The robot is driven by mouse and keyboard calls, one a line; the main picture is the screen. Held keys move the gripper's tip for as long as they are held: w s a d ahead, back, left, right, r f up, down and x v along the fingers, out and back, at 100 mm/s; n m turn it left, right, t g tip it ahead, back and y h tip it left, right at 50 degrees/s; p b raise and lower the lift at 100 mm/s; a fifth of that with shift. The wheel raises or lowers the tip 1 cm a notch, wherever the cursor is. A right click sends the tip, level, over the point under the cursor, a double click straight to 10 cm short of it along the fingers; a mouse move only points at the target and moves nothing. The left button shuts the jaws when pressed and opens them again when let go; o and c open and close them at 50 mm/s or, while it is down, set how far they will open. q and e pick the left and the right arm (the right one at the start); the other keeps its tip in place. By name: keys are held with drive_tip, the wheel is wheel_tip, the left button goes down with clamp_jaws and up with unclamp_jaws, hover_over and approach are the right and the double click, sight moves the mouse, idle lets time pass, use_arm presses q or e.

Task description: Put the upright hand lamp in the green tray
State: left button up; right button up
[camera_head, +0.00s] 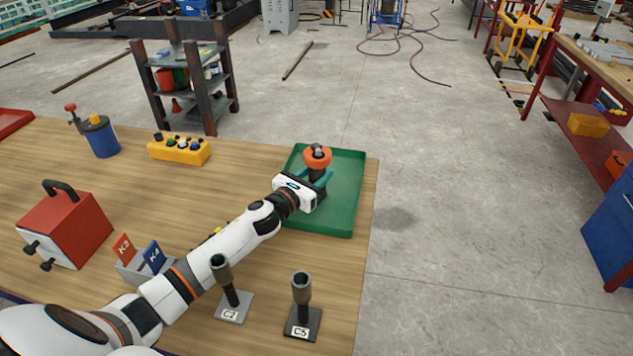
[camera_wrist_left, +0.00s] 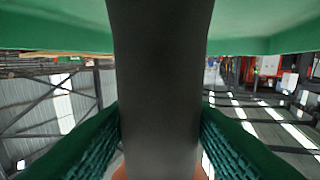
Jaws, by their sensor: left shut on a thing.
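The hand lamp (camera_head: 317,156) has an orange head and a dark grey handle, and it stands upright over the green tray (camera_head: 345,190) at the right end of the table. My left gripper (camera_head: 317,180) is shut on its handle, below the orange head. In the left wrist view the dark handle (camera_wrist_left: 160,80) fills the middle between my two green finger pads, and the tray (camera_wrist_left: 60,35) spans the top. I cannot tell whether the lamp's base touches the tray floor. My right gripper is not in view.
Two stands marked C7 (camera_head: 234,305) and C5 (camera_head: 303,318) hold dark upright tools at the front. A red box (camera_head: 65,228), a card holder (camera_head: 135,268), a yellow control box (camera_head: 180,149) and a blue can (camera_head: 101,140) stand on the left. The tray's right part is bare.

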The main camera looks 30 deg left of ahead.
sight(312, 178)
use_arm(q)
drive_tip(key=o, duration=0.7)
drive_tip(key=shift+f, duration=0.15)
drive_tip(key=o, duration=0.5)
drive_tip(key=shift+c, duration=0.2)
drive_tip(key=shift+s+a+r+p, duration=0.1)
drive_tip(key=shift+s+a+p, duration=0.1)
drive_tip(key=shift+s, duration=1)
drive_tip(key=shift+s+a+r+p, duration=0.1)
drive_tip(key=shift+s+a, duration=0.1)
drive_tip(key=shift+s, duration=1.05)
drive_tip(key=shift+s+a+p, duration=0.1)
drive_tip(key=shift+s+a, duration=0.1)
drive_tip(key=shift+s, duration=1)
